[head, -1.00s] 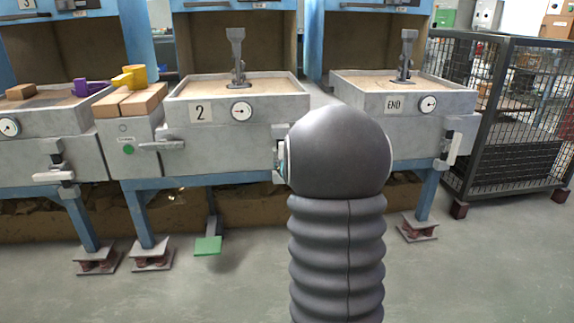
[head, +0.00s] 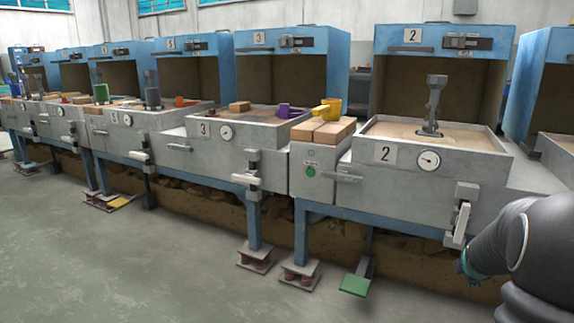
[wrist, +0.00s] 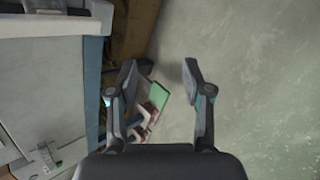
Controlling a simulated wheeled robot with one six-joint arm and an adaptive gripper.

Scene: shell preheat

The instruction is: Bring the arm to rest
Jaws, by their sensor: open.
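My gripper (wrist: 162,82) shows in the wrist view with its two fingers apart and nothing between them. It hangs over the floor beside the bench front, with a green pedal (wrist: 158,92) seen beyond the left finger. In the head view my arm (head: 490,240) enters at the lower right, in front of station 2 (head: 420,205). My gripper itself is hidden or out of frame there.
A row of grey stations runs along the back. Station 2 has a lever handle (head: 461,222) close to my arm and a green pedal (head: 355,284) below. Tan bricks (head: 322,131) and a yellow piece (head: 331,107) sit at its left. Open floor (head: 120,265) lies at the left.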

